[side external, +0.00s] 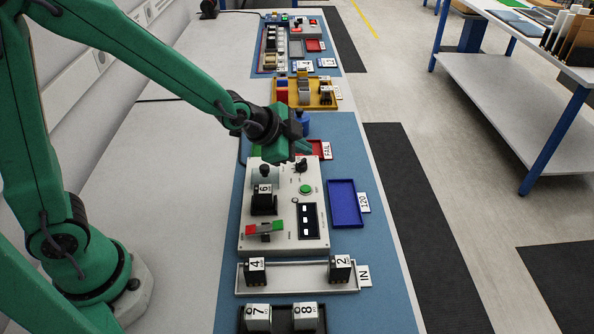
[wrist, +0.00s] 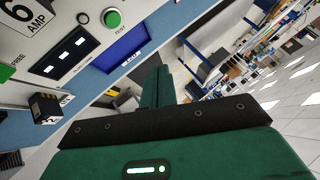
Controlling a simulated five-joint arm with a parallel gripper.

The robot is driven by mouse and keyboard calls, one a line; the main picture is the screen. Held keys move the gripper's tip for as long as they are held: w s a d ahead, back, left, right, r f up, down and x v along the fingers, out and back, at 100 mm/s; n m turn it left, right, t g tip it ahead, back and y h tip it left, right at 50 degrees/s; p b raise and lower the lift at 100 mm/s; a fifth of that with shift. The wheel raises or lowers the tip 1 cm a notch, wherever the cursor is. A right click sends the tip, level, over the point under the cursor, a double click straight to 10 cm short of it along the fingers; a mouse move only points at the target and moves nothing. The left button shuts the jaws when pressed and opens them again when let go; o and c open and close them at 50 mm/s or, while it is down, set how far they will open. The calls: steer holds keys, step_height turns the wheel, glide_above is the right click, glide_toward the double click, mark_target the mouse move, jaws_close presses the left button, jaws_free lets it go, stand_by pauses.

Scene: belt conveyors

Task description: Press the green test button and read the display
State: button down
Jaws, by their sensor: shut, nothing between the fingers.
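The green test button (side external: 306,189) sits on top of the pale grey tester box (side external: 285,242), near its right side. It also shows in the wrist view (wrist: 112,18), uncovered. The display (side external: 308,221) is a dark panel with three small white marks; it appears in the wrist view (wrist: 65,49) too, with no legible reading. My gripper (side external: 303,148) is shut and empty, above the far end of the box, beyond the button and apart from it. Its closed fingers show in the wrist view (wrist: 157,82).
A block marked 6 (side external: 264,199) sits in the tester beside a red-and-green lever (side external: 265,229) and black knob (side external: 301,165). A blue tray (side external: 345,204) lies right. The IN tray (side external: 300,289) holds blocks 4 and 2. A red FAIL tray (side external: 319,148) is behind.

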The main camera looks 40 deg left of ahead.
mark_target(306, 187)
steer(key=shift+f, duration=0.1)
steer(key=shift+f, duration=4.3)
steer(key=shift+f, duration=0.15)
steer(key=shift+a+f, duration=0.1)
steer(key=shift+f, duration=0.15)
steer(key=shift+f, duration=0.2)
steer(key=shift+s+f, duration=0.2)
steer(key=shift+f, duration=0.3)
steer(key=shift+a+r, duration=0.1)
stand_by(0.3)
steer(key=shift+r, duration=0.85)
